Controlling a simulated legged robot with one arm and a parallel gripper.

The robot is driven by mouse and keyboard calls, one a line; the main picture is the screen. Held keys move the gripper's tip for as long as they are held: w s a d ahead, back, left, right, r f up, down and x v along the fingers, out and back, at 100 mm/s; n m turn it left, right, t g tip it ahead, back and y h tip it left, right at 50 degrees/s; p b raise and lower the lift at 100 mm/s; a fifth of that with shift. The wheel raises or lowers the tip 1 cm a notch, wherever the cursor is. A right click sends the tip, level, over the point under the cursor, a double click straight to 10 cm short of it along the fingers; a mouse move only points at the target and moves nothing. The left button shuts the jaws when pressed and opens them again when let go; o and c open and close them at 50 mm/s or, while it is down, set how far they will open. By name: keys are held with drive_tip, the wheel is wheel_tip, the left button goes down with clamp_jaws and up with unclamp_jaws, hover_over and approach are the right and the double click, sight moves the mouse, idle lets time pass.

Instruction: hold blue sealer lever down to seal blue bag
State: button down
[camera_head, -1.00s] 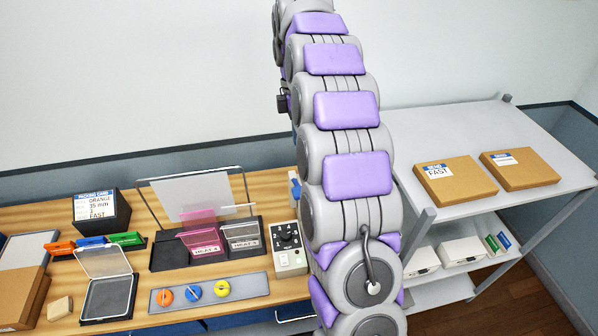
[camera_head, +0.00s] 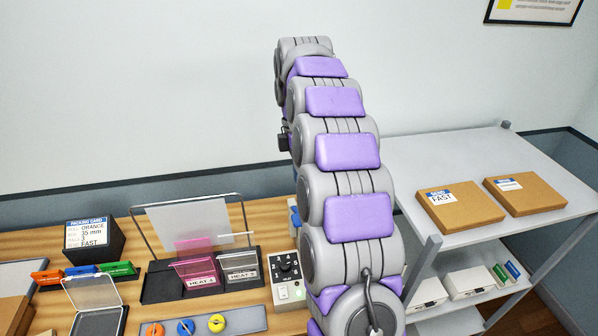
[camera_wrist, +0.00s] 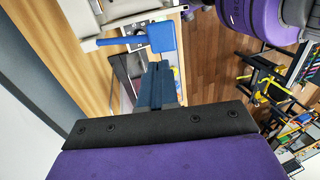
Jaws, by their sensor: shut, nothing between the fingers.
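In the wrist view a blue lever (camera_wrist: 126,40) with a broad flat blue end (camera_wrist: 165,37) shows at the top, beside a pale grey body. I take it for the blue sealer lever. My gripper (camera_wrist: 158,66) is shut and empty, its dark fingers pointing toward the blue end and just short of it in the picture. I cannot tell if they touch, or whether the lever is down. In the head view my arm hides most of the sealer area; only a small blue and white part (camera_head: 294,213) shows beside it. I cannot make out the blue bag.
A control box with a dial (camera_head: 286,278) stands left of my arm. Left of it are a dark tray with heat-labelled pockets (camera_head: 199,275), a packing card block (camera_head: 92,238) and a clear lidded box (camera_head: 95,292). A shelf with cardboard boxes (camera_head: 458,207) stands right.

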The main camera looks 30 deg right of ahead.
sight(297, 214)
drive_tip(key=x, duration=1)
